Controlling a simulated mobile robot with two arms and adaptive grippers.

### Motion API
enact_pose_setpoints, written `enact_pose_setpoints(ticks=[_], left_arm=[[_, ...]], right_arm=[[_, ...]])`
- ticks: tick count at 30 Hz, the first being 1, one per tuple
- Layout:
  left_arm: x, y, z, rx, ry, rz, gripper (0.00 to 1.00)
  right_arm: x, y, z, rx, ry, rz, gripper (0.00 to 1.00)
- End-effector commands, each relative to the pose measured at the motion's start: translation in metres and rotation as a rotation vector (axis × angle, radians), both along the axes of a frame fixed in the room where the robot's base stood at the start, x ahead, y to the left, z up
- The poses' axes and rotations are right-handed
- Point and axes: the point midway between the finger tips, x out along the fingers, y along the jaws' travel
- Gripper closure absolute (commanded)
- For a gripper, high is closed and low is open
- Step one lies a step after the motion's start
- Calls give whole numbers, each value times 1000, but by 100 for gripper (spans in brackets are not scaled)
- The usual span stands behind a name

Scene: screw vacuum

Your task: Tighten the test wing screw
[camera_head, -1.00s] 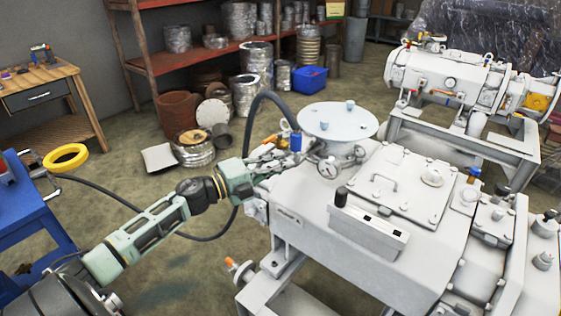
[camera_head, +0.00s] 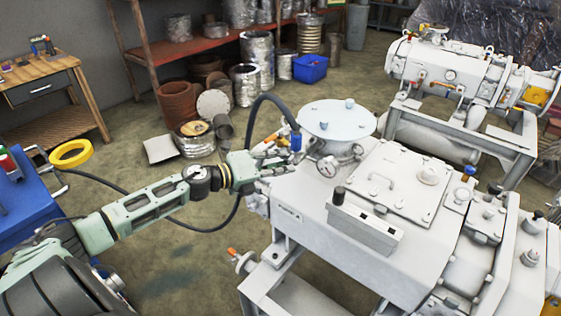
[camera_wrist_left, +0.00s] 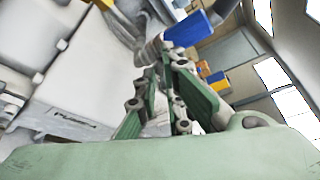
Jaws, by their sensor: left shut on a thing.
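My right gripper is not in view.
A pressure gauge (camera_head: 328,166) sits close to the right of the gripper. The hose loops behind my forearm. An orange-tipped valve (camera_head: 243,261) sticks out below the arm. Floor between table and machine is open.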

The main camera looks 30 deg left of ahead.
Motion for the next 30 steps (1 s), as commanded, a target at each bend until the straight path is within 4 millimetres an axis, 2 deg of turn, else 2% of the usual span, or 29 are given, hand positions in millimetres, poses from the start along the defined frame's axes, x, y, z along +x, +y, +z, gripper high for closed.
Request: enact_pose_setpoints(ticks=[12,13,18,30], left_arm=[[1,0,3,6,-6,-1,100],[1,0,3,5,-5,-1,90],[0,0,2,5,-4,-1,76],[-4,1,0,5,2,-1,76]], right_arm=[[0,0,1,0,0,0,60],[0,0,1,0,0,0,60],[0,0,1,0,0,-1,60],[1,1,0,1,-1,-1,60]])
